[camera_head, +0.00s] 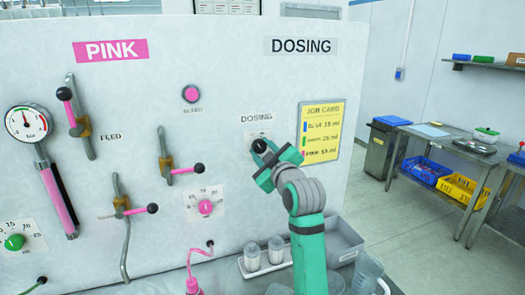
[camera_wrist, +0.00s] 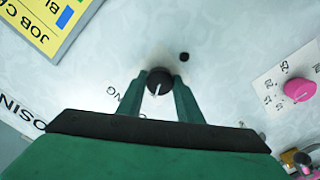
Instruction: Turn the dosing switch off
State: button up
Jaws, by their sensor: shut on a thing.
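The dosing switch is a round black knob with a white pointer line, on the white panel under the small DOSING label; it shows in the head view (camera_head: 259,146) and in the wrist view (camera_wrist: 159,82). My green gripper (camera_head: 268,152) is at the panel with its two fingers on either side of the knob, shut on it; it also shows in the wrist view (camera_wrist: 160,97). The pointer line shows in the wrist view. The fingers hide part of the switch's plate and its lettering.
A yellow job card (camera_head: 321,131) hangs right of the switch. A pink dial (camera_head: 205,207) and black-knobbed levers (camera_head: 198,169) are to the left.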

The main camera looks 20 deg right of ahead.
jog(key=shift+s, duration=0.1)
jog(key=o, duration=1)
jog(key=shift+o, duration=0.2)
jog(key=s, duration=1)
jog(key=shift+s+d, duration=0.15)
jog(key=shift+s, duration=0.25)
